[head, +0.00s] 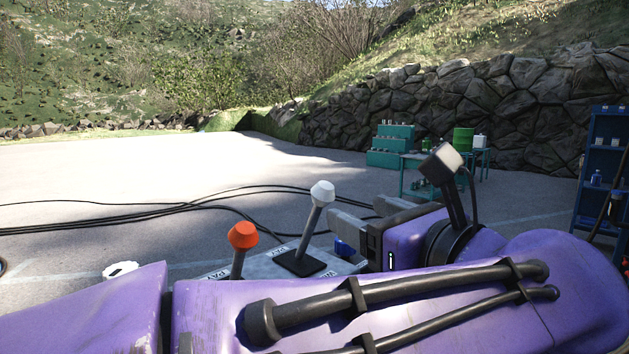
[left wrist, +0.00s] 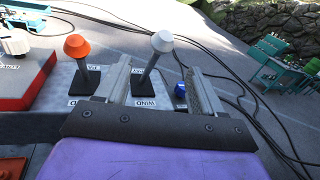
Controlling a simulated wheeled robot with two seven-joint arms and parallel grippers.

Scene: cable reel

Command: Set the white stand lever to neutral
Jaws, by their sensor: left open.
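The white stand lever (head: 322,193) rises from a black slotted plate on a grey panel (head: 262,268). Its dark shaft leans to the right in the head view. It also shows in the left wrist view (left wrist: 162,41), with its shaft seen between the two fingers. My left gripper (head: 340,212) is open, just right of the lever in the head view; its open fingers also show in the left wrist view (left wrist: 158,66). I cannot tell whether a finger touches the shaft. A label reading WIND lies near the lever's base in the wrist view. My right gripper is not in view.
An orange-red lever (head: 243,235) stands close to the left of the white one. A small blue part (left wrist: 180,90) sits right of the lever. Black cables (head: 150,210) lie on the paved ground. A green bench (head: 430,160) and blue shelf (head: 603,165) stand far right.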

